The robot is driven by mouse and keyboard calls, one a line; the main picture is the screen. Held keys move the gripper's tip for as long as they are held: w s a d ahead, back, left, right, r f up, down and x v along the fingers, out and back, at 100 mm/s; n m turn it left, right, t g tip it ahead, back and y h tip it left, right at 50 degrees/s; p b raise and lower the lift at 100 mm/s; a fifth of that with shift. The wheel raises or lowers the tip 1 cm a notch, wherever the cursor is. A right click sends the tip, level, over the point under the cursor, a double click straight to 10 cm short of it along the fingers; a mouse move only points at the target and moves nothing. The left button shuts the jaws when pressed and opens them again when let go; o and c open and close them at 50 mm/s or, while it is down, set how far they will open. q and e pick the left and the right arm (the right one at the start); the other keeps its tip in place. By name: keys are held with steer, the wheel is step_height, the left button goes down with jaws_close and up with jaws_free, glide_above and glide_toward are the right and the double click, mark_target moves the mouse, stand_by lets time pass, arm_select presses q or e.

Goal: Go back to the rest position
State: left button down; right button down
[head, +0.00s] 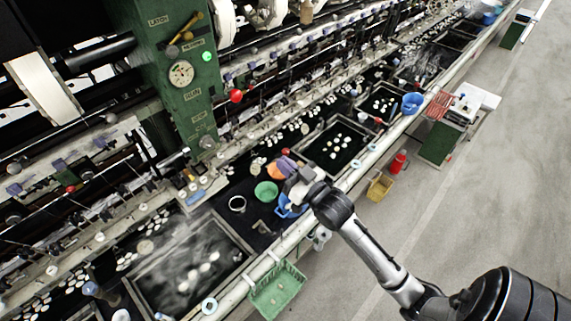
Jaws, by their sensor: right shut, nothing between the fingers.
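My right arm (372,250) comes in from the lower right and reaches over the front rail of the reeling bench. My right gripper (291,187) is shut and empty. It is above the bench edge, close to a blue container (287,211), an orange item (277,171) and a purple item (287,162). Whether it touches any of them I cannot tell. A green bowl (266,191) sits just to its left. My left gripper is not in view.
Dark basins with white cocoons (337,142) line the bench, one steaming basin (190,268) at lower left. A green basket (277,289) hangs on the front rail. A yellow basket (380,187), red container (399,162) and green cabinet (437,143) stand in the aisle. The grey floor (480,190) is otherwise open.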

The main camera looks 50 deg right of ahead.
steer(key=shift+s, duration=0.1)
stand_by(0.5)
step_height(320, 180, down, 8)
steer(key=s+f+g+h, duration=0.1)
steer(key=s+g, duration=0.1)
steer(key=g, duration=0.6)
steer(key=s+a+f+g, duration=0.2)
steer(key=s+a+f, duration=0.1)
steer(key=s+a, duration=0.2)
steer(key=s+a+f+n+g+y, duration=0.1)
steer(key=s+a+f+g, duration=0.2)
steer(key=s, duration=0.6)
steer(key=s+a+f+n+g+y, duration=0.1)
steer(key=s+a+f+g, duration=0.2)
steer(key=s+a+f, duration=0.2)
steer(key=s+a, duration=0.1)
steer(key=s, duration=0.2)
steer(key=shift+a+f, duration=0.25)
steer(key=shift+a, duration=0.05)
steer(key=shift+s, duration=0.15)
